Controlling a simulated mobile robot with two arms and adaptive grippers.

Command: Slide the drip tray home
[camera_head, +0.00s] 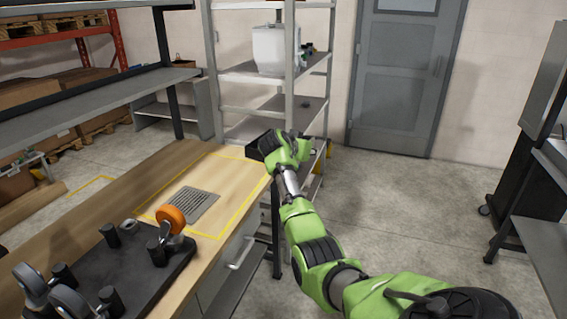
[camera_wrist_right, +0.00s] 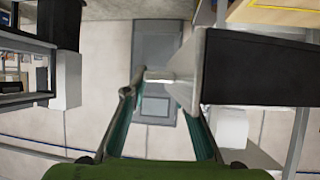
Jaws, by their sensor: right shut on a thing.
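A black, box-like drip tray (camera_head: 256,150) shows at the far end of the wooden bench, partly hidden behind my right gripper (camera_head: 280,151). In the wrist view the tray (camera_wrist_right: 265,70) fills the upper right, with a pale grey front face. A small grey tab (camera_wrist_right: 160,75) sticks out from that face. My right gripper (camera_wrist_right: 150,85) is shut on this tab, one finger on each side. Whether the tray rests on the bench or hangs at its edge is hard to tell. My left gripper is in neither view.
The wooden bench (camera_head: 145,192) carries a grey grille (camera_head: 190,206), yellow lines and a black plate with casters (camera_head: 125,262), one orange. A metal rack (camera_head: 245,75) with a white container (camera_head: 275,48) stands behind the tray.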

